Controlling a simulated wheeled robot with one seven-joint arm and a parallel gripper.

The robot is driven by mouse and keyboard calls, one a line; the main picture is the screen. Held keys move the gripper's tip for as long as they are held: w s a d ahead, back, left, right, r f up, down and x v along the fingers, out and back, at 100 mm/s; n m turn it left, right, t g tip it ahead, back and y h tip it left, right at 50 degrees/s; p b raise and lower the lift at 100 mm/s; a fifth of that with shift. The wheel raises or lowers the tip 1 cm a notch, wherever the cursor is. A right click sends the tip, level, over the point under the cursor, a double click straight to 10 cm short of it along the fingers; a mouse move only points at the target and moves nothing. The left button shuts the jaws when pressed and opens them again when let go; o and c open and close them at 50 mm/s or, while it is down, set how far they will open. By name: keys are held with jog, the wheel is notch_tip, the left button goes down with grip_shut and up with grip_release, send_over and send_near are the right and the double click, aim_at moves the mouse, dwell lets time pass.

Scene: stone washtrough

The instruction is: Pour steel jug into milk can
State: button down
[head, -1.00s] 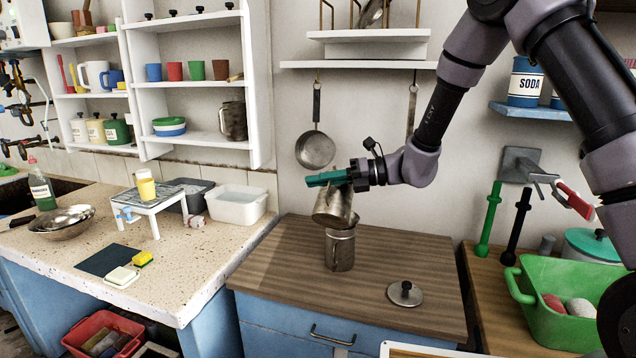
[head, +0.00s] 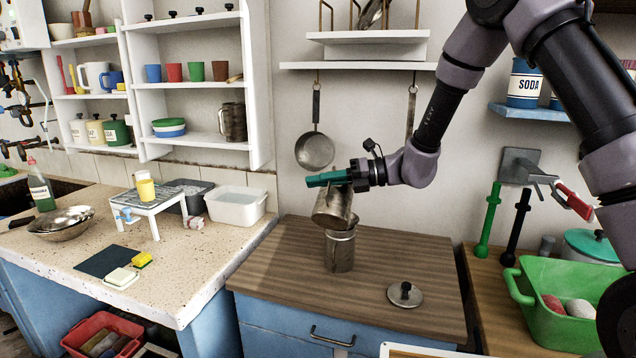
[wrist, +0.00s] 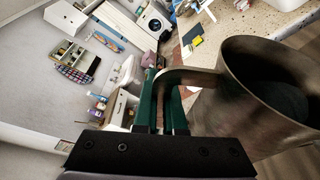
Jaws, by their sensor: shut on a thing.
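The steel jug (head: 332,207) is held tilted above the milk can, its lower end toward the can's mouth. The milk can (head: 340,251) is a metal can standing upright on the wooden worktop. My gripper (head: 330,179), with green fingers, is shut on the jug's handle. In the wrist view my gripper (wrist: 162,100) closes around the handle and the jug (wrist: 255,95) fills the right side, with dark inside. The can's opening is mostly hidden by the jug, and I cannot see any stream. The round lid (head: 405,295) with a black knob lies on the worktop to the right.
The wooden worktop (head: 290,275) is clear around the can. A pan (head: 315,150) hangs on the wall behind. A speckled counter (head: 190,260) with a white basin (head: 236,206) lies left. A green tub (head: 530,305) stands right.

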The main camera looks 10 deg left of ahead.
jog(key=shift+w+r+m, duration=0.1)
jog(key=shift+w+m, duration=0.2)
jog(key=shift+w, duration=0.2)
dwell(1.2)
jog(key=shift+w+r+m, duration=0.1)
jog(key=shift+w+m, duration=0.25)
jog(key=shift+m, duration=0.15)
dwell(0.7)
dwell(0.5)
jog(key=shift+w+d+m+g+y, duration=0.1)
jog(key=shift+w+m+g+y, duration=0.2)
jog(key=shift+w+m, duration=0.2)
jog(key=shift+w, duration=0.1)
dwell(1.2)
jog(key=shift+w+m, duration=0.5)
